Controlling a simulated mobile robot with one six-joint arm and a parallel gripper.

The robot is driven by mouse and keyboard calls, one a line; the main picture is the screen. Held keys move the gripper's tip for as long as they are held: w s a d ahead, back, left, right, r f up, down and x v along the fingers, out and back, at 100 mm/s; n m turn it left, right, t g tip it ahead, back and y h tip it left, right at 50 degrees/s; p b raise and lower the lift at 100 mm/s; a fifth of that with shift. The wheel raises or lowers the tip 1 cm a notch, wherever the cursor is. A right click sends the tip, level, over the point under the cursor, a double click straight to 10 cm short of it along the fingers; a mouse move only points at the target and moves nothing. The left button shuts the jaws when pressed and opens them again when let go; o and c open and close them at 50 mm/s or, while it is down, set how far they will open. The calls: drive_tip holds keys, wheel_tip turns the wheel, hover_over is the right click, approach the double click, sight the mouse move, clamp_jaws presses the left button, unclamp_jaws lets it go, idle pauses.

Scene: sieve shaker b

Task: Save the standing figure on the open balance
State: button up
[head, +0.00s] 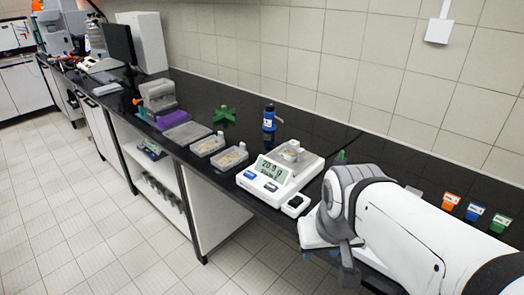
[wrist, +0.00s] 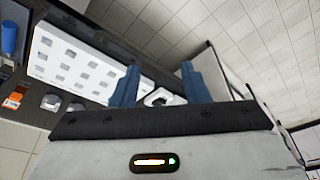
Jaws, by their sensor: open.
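The white balance (head: 268,180) stands on the black bench in the head view. Its lit display (head: 271,169) shows large digits, too small to read for certain. Blue buttons (head: 250,175) are on its front panel, and a small pale container (head: 290,151) is on its pan. A small white box with a black top (head: 296,204) sits at its right front corner. In the wrist view my gripper (wrist: 162,85) is open, its two blue fingers apart. A white looped thing (wrist: 160,98) shows beyond and between them; I cannot tell what it is.
Two trays of pale grains (head: 229,157) and a blue-topped bottle (head: 269,118) stand left of and behind the balance. A green cross-shaped thing (head: 223,115) is further back. Orange, blue and green labelled items (head: 474,213) lie right of my arm. The wrist view shows a white panel with grey squares (wrist: 75,68).

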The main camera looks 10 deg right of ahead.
clamp_jaws()
idle(1.5)
